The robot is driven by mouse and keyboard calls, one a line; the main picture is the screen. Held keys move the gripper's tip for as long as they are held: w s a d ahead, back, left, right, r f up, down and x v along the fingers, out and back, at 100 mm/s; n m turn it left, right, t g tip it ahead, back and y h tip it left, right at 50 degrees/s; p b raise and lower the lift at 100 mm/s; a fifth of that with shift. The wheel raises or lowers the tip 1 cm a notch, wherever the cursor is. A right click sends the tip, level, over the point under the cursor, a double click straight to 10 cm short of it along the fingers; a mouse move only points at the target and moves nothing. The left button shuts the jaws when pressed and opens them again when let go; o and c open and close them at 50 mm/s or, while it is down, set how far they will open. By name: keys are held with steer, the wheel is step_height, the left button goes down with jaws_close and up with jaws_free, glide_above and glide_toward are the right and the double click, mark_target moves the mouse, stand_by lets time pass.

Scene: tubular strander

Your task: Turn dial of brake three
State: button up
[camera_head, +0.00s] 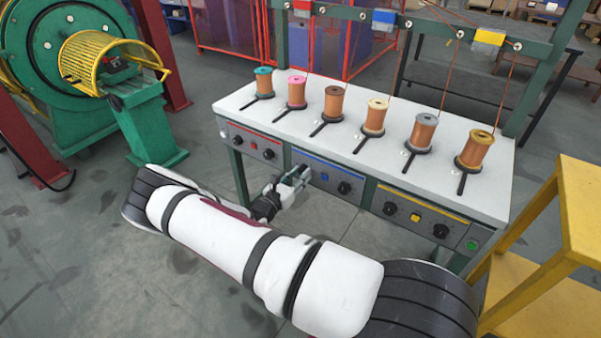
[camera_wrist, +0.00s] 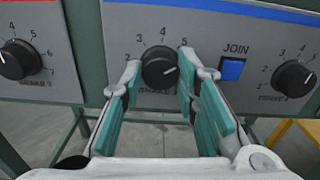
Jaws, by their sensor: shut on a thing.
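The brake three dial (camera_wrist: 158,67) is a round black knob with a number scale on the grey, blue-striped middle panel (camera_head: 325,182). The label under it is partly covered and hard to read. In the wrist view my gripper (camera_wrist: 160,74) has one fingertip on each side of the knob, shut on it. In the head view my gripper (camera_head: 299,174) reaches the left end of the blue-striped panel and hides the knob. The knob's pointer direction is hard to tell.
A blue JOIN button (camera_wrist: 232,69) sits just right of my gripper, with another dial (camera_wrist: 293,78) beyond it. A further dial (camera_wrist: 18,59) is on the panel to the left. Several spools stand on the white bench top (camera_head: 250,113). A yellow stand (camera_head: 575,215) is at right.

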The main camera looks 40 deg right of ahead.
steer(key=shift+m+p, duration=1.1)
steer(key=shift+m, duration=1.2)
steer(key=shift+f, duration=0.1)
steer(key=o, duration=1.2)
steer(key=shift+c, duration=0.2)
steer(key=shift+a, duration=0.1)
steer(key=v, duration=1.2)
